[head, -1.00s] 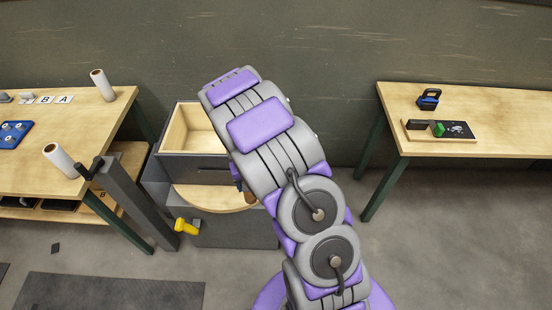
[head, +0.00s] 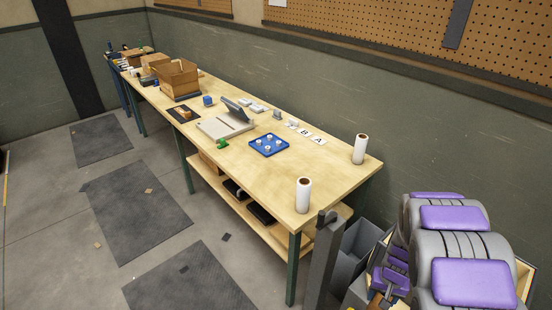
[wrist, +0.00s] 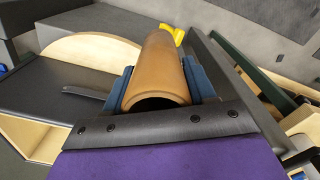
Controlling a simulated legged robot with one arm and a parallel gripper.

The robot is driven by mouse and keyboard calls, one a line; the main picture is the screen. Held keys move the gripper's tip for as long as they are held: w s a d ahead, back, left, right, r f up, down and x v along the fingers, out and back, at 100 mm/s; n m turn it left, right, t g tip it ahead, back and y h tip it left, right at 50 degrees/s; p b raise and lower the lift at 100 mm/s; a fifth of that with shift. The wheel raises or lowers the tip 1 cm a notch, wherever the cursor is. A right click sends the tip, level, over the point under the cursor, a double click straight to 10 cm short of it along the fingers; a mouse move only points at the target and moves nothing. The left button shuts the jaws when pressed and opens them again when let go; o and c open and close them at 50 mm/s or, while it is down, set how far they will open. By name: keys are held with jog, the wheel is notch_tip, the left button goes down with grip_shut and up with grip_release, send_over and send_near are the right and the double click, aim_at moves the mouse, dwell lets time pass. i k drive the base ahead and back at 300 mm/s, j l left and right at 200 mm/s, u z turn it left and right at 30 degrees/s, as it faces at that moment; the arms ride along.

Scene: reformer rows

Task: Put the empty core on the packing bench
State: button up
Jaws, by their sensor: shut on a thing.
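The empty core is a brown cardboard tube (wrist: 160,62), hollow at its near end in the wrist view. My gripper (wrist: 163,88) is shut on it, with a blue pad against each side. In the head view my arm at the lower right mostly hides the gripper and core. A long wood-topped bench (head: 228,160), which looks like the packing bench, runs from the lower middle to the far left. Two white rolls with brown cores, a nearer one (head: 303,195) and a farther one (head: 360,149), stand upright at its near end.
The bench holds a blue tray (head: 268,146), label cards (head: 312,137), a grey sealer-like device (head: 226,124) and an open carton (head: 178,79). A dark post (head: 322,255) stands by its near corner. Bare bench top surrounds the rolls. Dark mats (head: 140,216) lie on the floor.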

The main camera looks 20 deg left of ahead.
aim_at(281, 164)
jog(key=i+j, duration=0.1)
jog(key=j, duration=0.4)
jog(key=i+j+z, duration=0.1)
jog(key=j, duration=0.4)
jog(key=i+j, duration=0.1)
jog(key=j, duration=0.45)
jog(key=i+j+z, duration=0.1)
jog(key=j, duration=0.4)
